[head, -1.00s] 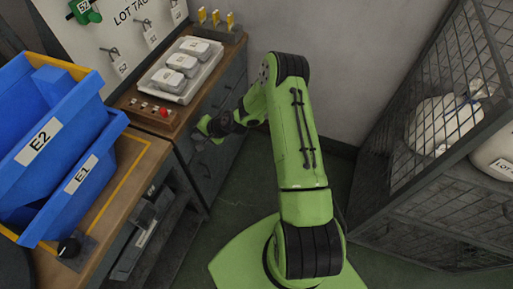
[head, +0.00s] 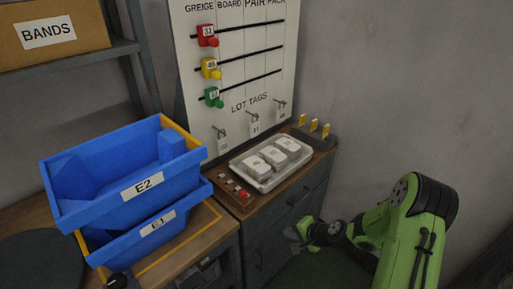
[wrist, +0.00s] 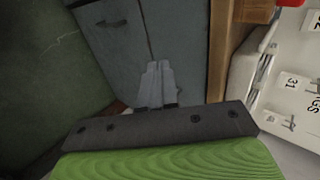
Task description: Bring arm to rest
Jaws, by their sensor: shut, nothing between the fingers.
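My green arm (head: 413,235) is folded at the lower right of the head view. My gripper (head: 296,238) points left, in front of the grey drawer cabinet and below its wooden top. In the wrist view my gripper (wrist: 155,84) shows its two grey fingers together with nothing between them. The grey cabinet front (wrist: 183,30) lies beyond the fingertips, and I cannot tell the exact gap.
A tray (head: 265,180) with several white packs sits on the cabinet top, beside a red-button box (head: 234,192) and a yellow-tabbed rack (head: 313,132). Stacked blue bins (head: 125,185) stand at left. A white board (head: 240,70) stands behind.

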